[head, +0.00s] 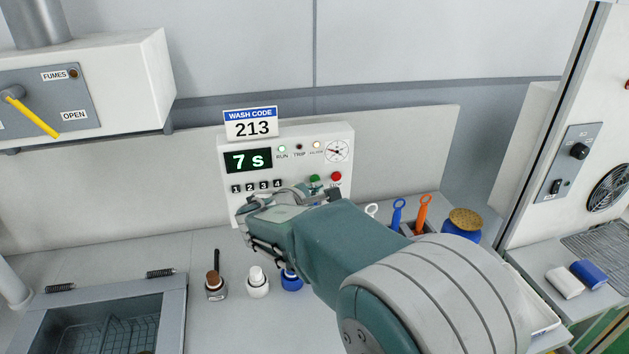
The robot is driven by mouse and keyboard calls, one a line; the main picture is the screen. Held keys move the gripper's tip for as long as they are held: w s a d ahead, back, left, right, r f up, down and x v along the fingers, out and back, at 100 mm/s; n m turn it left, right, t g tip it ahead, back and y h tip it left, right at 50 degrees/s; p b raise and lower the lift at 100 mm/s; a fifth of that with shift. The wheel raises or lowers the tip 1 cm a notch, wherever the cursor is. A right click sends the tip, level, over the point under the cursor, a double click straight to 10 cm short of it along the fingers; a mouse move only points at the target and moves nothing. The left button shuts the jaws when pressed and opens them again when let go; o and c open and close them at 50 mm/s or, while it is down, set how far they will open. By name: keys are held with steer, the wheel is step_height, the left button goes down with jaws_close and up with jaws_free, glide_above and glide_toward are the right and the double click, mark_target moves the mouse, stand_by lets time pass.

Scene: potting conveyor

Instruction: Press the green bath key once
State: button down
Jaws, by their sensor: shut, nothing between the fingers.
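The green key (315,179) is on the white control box (345,143) at the back wall, left of a red key (336,176). My gripper (322,194) is shut and empty, in front of the box's lower part and just below the green key in the picture. Whether it touches the key cannot be told. My forearm and wrist hide the lower front of the box. The display (248,161) reads "7 s" and the RUN lamp (282,149) is lit green. The TRIP lamp (299,147) is dark. Number keys 1 to 4 (257,186) are on the left.
A "WASH CODE 213" sign (250,122) tops the box. Small bottles (258,284) stand on the bench, with a sunken basin (110,315) at left. Blue and orange tools (422,212) and a blue pot (462,232) are right of my arm. A fume unit (130,75) hangs upper left.

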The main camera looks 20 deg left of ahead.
steer(key=shift+s+d, duration=0.1)
steer(key=shift+s, duration=0.05)
steer(key=shift+s, duration=0.1)
steer(key=shift+s+d, duration=0.45)
steer(key=shift+s, duration=0.25)
steer(key=shift+s+d, duration=0.45)
steer(key=shift+s, duration=0.25)
steer(key=shift+s+d, duration=0.45)
steer(key=shift+s, duration=0.25)
